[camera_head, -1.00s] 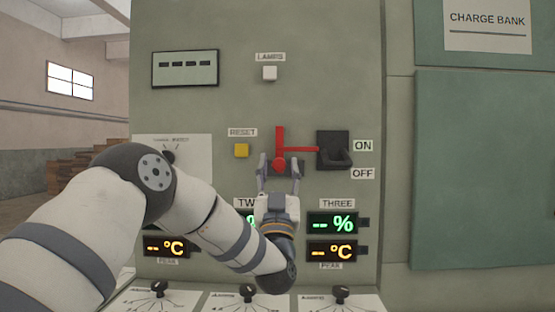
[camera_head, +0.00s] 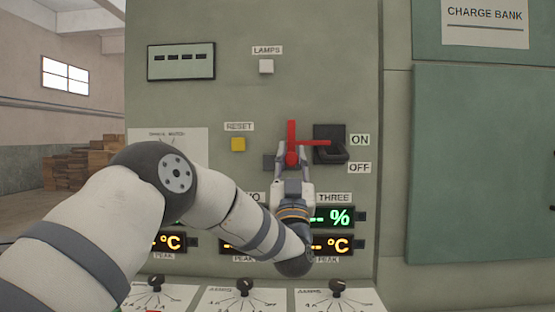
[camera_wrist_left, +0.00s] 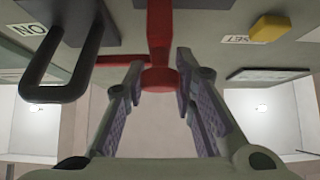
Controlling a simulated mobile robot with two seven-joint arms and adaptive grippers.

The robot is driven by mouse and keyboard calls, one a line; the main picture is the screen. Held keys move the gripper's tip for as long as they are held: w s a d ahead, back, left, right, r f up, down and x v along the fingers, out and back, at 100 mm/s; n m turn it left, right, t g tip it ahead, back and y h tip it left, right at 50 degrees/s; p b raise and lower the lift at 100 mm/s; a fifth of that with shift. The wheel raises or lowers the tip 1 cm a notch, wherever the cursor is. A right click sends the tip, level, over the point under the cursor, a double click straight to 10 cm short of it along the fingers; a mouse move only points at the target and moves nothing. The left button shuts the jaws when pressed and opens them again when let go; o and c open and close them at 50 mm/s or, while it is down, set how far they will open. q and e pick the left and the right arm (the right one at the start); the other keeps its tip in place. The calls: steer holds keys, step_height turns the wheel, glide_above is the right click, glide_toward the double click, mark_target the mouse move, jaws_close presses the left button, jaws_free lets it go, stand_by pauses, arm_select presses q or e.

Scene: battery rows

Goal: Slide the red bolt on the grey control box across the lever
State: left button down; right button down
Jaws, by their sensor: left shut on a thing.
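The red bolt (camera_head: 291,132) on the grey control box (camera_head: 225,98) has an upright bar, a round knob at its lower end and a rod pointing right. The rod's tip overlaps the black lever switch (camera_head: 330,133) beside the ON and OFF labels. My left gripper (camera_head: 291,160) is shut on the bolt's knob from below. In the left wrist view the knob (camera_wrist_left: 160,80) sits between the fingertips, and the lever's black handle (camera_wrist_left: 58,92) is at left, apart from the fingers. The lever's handle points low, near OFF. My right gripper is not in view.
The yellow RESET button (camera_head: 238,144) is further left, the white LAMPS button (camera_head: 266,66) above. Lit displays (camera_head: 331,217) and knobs (camera_head: 337,286) lie below. The green panel (camera_head: 480,160) at right is clear.

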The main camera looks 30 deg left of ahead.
arm_select(q)
steer(key=shift+w+d, duration=0.45)
steer(key=shift+d, duration=0.35)
steer(key=c, duration=1.5)
jaws_free()
steer(key=shift+o, duration=0.9)
steer(key=shift+w+d, duration=0.1)
steer(key=v, duration=1.2)
